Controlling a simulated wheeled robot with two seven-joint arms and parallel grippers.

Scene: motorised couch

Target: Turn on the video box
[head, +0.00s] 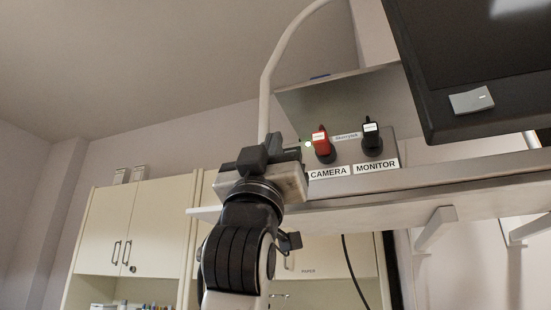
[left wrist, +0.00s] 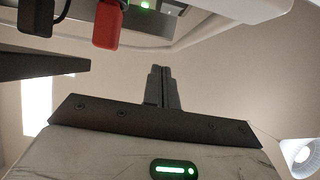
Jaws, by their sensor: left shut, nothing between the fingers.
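The video box (head: 350,106) is a grey metal box on a shelf in the head view. Its front has a red plug (head: 321,140) above a CAMERA label and a black plug (head: 372,137) above a MONITOR label. A small green light (head: 308,144) glows left of the red plug; it also shows at the top of the left wrist view (left wrist: 146,4). My left gripper (head: 262,152) is in front of the box's left end, its fingers together and empty. The closed fingers show in the left wrist view (left wrist: 163,88). Contact with the box cannot be told. My right gripper is out of view.
A dark monitor (head: 430,70) hangs at the upper right, close to the box. The shelf edge (head: 450,182) runs below it on white brackets. Cream cabinets (head: 120,230) stand at the left behind. A pale curved tube (head: 270,75) rises behind my gripper.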

